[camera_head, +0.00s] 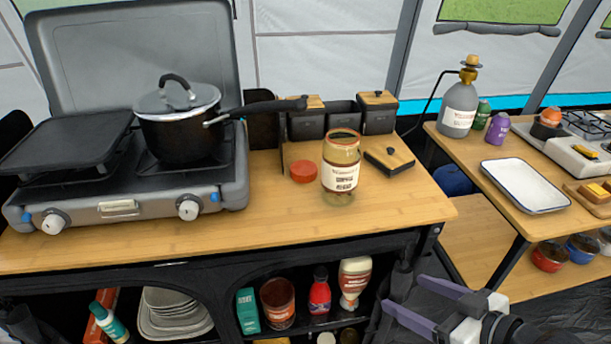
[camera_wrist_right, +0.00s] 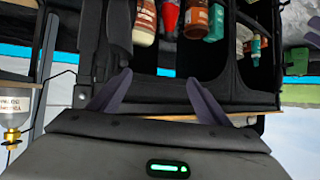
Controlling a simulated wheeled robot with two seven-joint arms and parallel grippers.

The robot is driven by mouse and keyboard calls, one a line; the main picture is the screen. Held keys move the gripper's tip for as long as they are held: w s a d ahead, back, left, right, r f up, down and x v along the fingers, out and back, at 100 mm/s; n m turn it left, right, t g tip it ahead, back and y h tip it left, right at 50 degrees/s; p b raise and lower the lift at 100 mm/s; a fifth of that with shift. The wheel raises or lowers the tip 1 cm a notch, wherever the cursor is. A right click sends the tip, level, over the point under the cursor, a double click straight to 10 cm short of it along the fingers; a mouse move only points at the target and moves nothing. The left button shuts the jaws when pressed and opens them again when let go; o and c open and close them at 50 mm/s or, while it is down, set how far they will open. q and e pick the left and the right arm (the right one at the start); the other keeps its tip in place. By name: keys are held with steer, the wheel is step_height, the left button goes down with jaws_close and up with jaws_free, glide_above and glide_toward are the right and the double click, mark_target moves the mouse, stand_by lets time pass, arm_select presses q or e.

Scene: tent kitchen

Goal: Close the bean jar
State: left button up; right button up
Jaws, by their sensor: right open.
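The bean jar (camera_head: 341,173) is a glass jar with a white label, standing upright near the front right of the wooden counter (camera_head: 255,219). Its top appears open. A red lid (camera_head: 303,171) lies on the counter just left of the jar, apart from it. My right gripper (camera_head: 418,300) is in front of and below the counter at its right end, well away from jar and lid. Its purple-grey fingers are spread and empty; they also show in the right wrist view (camera_wrist_right: 157,97), facing the shelves. My left gripper is not in view.
A camping stove (camera_head: 120,195) with a lidded pot (camera_head: 180,130) stands left; the pot's handle reaches toward the jar. Black canisters (camera_head: 306,122) stand behind it, with a loose wood-topped lid (camera_head: 390,160) at right. Shelves below hold bottles (camera_head: 354,280). A second table (camera_head: 500,185) stands right.

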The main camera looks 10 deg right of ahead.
steer(key=s+a+f+m+g+h, duration=0.1)
steer(key=s+a+f, duration=0.3)
steer(key=f, duration=0.4)
steer(key=s+a+f+m+g+h, duration=0.1)
steer(key=s+a+f+h, duration=0.1)
steer(key=s+a+f, duration=0.3)
step_height(320, 180, down, 4)
steer(key=shift+s+a+f, duration=0.2)
steer(key=shift+s+a, duration=0.1)
steer(key=shift+s, duration=0.9)
